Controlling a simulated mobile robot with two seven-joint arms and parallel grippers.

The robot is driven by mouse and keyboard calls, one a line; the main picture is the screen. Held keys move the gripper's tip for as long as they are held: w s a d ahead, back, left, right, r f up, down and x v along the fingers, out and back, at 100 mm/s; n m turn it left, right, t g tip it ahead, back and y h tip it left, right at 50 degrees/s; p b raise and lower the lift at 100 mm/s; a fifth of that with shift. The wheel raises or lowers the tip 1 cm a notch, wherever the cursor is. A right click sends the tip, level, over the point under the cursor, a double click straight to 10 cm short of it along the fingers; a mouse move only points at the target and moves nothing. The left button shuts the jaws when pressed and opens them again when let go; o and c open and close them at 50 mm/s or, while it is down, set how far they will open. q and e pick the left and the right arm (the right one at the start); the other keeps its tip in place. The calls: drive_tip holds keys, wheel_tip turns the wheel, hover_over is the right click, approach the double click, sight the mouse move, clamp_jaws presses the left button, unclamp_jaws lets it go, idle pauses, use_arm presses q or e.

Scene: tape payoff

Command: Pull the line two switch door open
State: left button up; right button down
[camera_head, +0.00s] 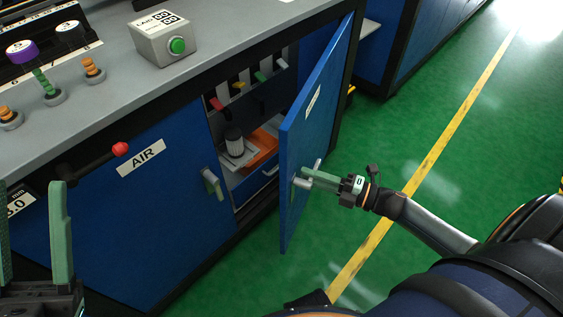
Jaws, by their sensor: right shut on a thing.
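The blue switch door (318,120) stands swung out from the cabinet, with a small white label too slanted to read. My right gripper (308,178) is shut on the door's grey handle (301,183), low on the door's outer face. The cabinet's inside shows, with several coloured levers (238,87) in a row. My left gripper (31,192) is at the lower left, open and empty, in front of the cabinet and away from the door.
A closed blue door marked AIR (140,157) has its own handle (212,184) and a red-knobbed lever (120,149) near it. A dark cylinder (234,140) and orange item sit inside the cabinet. A button box (162,40) stands on the counter. Green floor (470,160) is clear at right.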

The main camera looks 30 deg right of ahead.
drive_tip(key=v, duration=0.4)
drive_tip(key=shift+d, duration=0.55)
drive_tip(key=c, duration=0.8)
unclamp_jaws()
drive_tip(key=shift+a, duration=0.1)
drive_tip(key=p+v, duration=0.1)
drive_tip(key=v, duration=1.1)
drive_tip(key=shift+s+p, duration=0.25)
drive_tip(key=shift+p, duration=0.15)
drive_tip(key=shift+c, duration=0.3)
